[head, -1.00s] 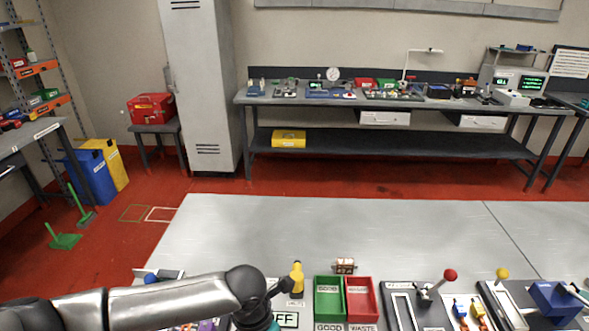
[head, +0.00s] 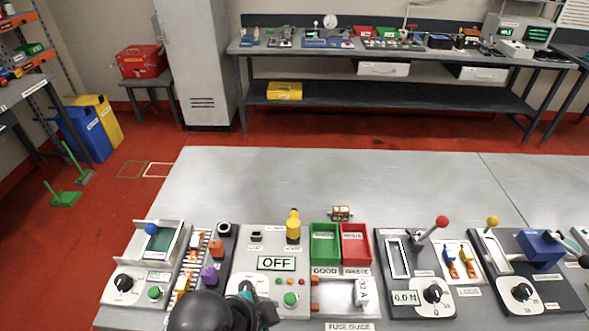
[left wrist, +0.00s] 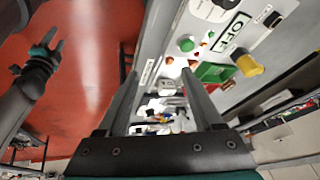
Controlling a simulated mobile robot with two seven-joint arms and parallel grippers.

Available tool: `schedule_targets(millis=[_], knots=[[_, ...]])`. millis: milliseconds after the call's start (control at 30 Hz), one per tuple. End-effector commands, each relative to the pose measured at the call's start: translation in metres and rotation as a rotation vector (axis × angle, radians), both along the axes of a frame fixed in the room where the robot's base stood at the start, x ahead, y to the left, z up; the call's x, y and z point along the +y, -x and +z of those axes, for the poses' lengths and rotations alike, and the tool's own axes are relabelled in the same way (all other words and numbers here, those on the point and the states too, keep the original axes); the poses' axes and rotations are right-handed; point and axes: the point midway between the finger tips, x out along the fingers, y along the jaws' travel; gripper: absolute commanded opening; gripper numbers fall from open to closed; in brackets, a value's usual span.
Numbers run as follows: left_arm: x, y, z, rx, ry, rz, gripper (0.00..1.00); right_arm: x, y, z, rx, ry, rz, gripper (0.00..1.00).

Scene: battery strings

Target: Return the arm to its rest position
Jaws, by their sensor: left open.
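My left arm shows at the bottom edge of the head view, in front of the panel with the OFF display (head: 276,263). Only its dark rounded links and part of the wrist show there; its fingertips cannot be made out. In the left wrist view my left gripper (left wrist: 158,78) has its two fingers wide apart with nothing held between them. The OFF panel (left wrist: 232,32) lies beyond and to the right of the fingers there.
The bench front carries a green bin (head: 324,258), a red bin (head: 356,261), a yellow-knobbed part (head: 293,228), a red-knobbed lever (head: 442,222) and a blue-knobbed device (head: 152,229).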

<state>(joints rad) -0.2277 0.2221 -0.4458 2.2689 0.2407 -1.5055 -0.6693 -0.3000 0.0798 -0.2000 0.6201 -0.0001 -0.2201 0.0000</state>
Motion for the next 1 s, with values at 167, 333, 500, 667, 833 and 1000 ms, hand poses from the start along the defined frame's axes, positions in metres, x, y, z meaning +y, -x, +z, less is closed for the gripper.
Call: schedule_targets(millis=[167,333,500,667,833,1000], knots=[[0.054,0.022,-0.004,0.118,0.032,0.458,0.68,0.0,0.0,0.0,0.0,0.0,0.0,0.5],[0.097,0.044,-0.006,0.178,0.034,0.788,0.68,0.0,0.0,0.0,0.0,0.0,0.0,0.5],[0.131,0.064,-0.013,0.211,0.024,1.043,0.68,0.0,0.0,-0.003,0.0,0.0,0.0,0.5],[0.128,0.055,-0.061,0.224,0.015,1.028,0.68,0.0,0.0,-0.016,0.0,0.0,0.0,0.5],[0.126,0.052,-0.117,0.242,0.004,1.023,0.68,0.0,0.0,-0.03,0.0,0.0,0.0,0.5],[0.125,0.056,-0.191,0.266,-0.012,1.017,0.68,0.0,0.0,-0.049,0.0,0.0,0.0,0.5]])
